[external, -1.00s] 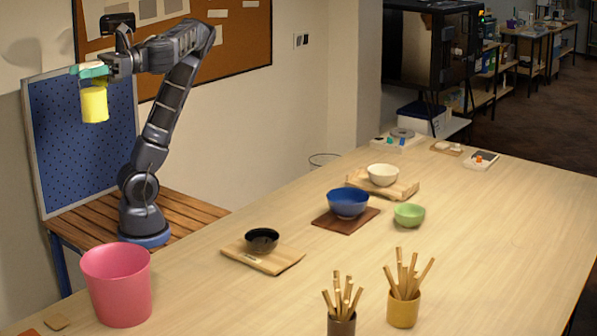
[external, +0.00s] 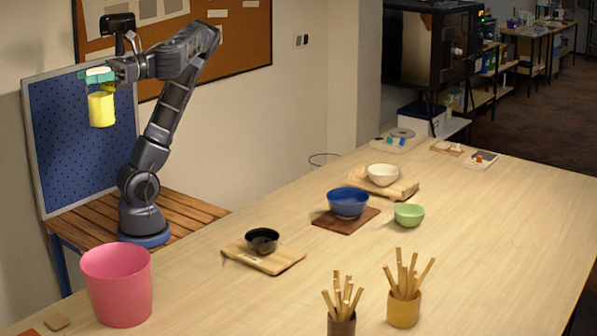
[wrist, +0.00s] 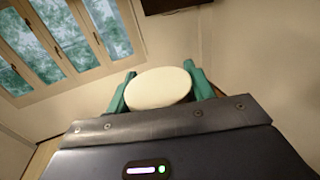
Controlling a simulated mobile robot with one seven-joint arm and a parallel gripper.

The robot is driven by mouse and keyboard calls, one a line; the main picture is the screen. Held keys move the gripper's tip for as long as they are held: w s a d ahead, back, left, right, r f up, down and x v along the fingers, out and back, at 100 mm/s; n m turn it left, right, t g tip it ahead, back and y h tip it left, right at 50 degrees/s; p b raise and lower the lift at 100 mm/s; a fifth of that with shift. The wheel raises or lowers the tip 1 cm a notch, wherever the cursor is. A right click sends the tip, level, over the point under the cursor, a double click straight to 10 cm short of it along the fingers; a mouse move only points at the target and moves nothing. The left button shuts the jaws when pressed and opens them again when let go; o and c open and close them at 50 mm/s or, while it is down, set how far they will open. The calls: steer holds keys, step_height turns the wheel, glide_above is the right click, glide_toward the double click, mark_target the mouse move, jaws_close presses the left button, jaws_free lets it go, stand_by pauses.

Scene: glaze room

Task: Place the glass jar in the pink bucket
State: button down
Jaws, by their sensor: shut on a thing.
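A yellow jar (external: 102,110) hangs upright below my gripper (external: 98,76) in the external view, high in front of the blue pegboard. Its pale round lid (wrist: 159,88) shows in the wrist view between the two green fingers of my gripper (wrist: 162,85), which are shut on the jar. The jar's body is hidden in the wrist view. The pink bucket (external: 117,290) stands upright at the near left end of the table, well below the jar and slightly to its right. The bottom of the bucket's inside is hidden.
The wooden table (external: 460,215) holds a black bowl (external: 262,241) on a board, a blue bowl (external: 348,204), a green bowl (external: 408,215) and a white bowl (external: 383,174). Two cups of sticks (external: 404,309) stand near the front. A small tile (external: 57,322) lies left of the bucket.

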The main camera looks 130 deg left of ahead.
step_height(320, 180, down, 34)
stand_by(1.3)
steer(key=c, duration=0.6)
jaws_free()
steer(key=shift+f, duration=0.1)
steer(key=shift+o, duration=0.2)
steer(key=shift+a, duration=0.1)
